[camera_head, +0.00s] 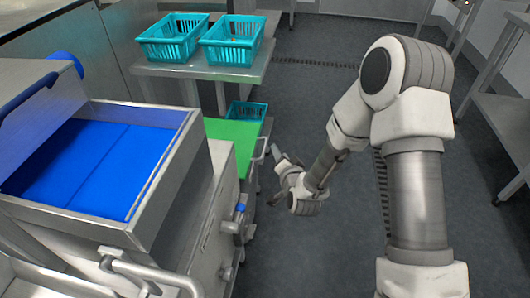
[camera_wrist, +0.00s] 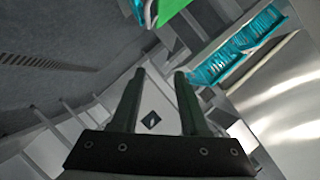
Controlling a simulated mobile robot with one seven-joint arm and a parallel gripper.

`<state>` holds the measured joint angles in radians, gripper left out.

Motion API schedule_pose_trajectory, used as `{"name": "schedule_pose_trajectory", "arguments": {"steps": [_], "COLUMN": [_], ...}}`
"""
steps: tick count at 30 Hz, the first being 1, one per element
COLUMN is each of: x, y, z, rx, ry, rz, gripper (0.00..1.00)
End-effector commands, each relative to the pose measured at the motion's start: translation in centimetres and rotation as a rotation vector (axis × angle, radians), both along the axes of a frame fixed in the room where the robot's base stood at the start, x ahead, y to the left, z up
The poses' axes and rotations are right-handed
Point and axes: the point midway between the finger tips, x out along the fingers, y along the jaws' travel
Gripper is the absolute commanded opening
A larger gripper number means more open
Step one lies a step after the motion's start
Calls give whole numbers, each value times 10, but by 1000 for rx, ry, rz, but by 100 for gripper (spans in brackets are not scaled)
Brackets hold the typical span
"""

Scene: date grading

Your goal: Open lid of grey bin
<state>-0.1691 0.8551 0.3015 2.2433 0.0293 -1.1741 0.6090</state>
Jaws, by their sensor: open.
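My gripper (camera_head: 277,160) hangs beside the steel machine's right side in the head view, pointing away from my arm's last joint. In the wrist view my gripper (camera_wrist: 159,75) shows two dark fingers, spread apart with nothing held between them. A pale grey panel (camera_wrist: 162,101) with a dark diamond mark shows between and beyond the fingers. I cannot tell whether this panel belongs to the grey bin or its lid. No grey bin can be made out for sure in the head view.
A steel machine with a blue bed (camera_head: 75,165) fills the left. Teal baskets (camera_head: 172,40) stand on a steel table (camera_head: 190,71) at the back. A green surface (camera_head: 235,133) and a lower teal basket (camera_head: 247,111) lie beyond the machine. The floor (camera_head: 310,110) is open behind my gripper.

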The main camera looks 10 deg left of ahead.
Motion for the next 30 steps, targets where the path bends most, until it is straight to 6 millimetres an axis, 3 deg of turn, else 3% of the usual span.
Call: {"name": "schedule_pose_trajectory", "arguments": {"steps": [1, 6, 15, 20, 30], "x": [-5, -16, -20, -1, 59], "y": [5, 12, 18, 25, 49], "z": [-24, -59, -79, -83, -98], "rx": [31, 123, 185, 185, 184], "ry": [1, -21, -42, -46, -45], "rz": [-8, -44, -70, -70, -71], "gripper": [45, 45, 45, 45, 45]}}
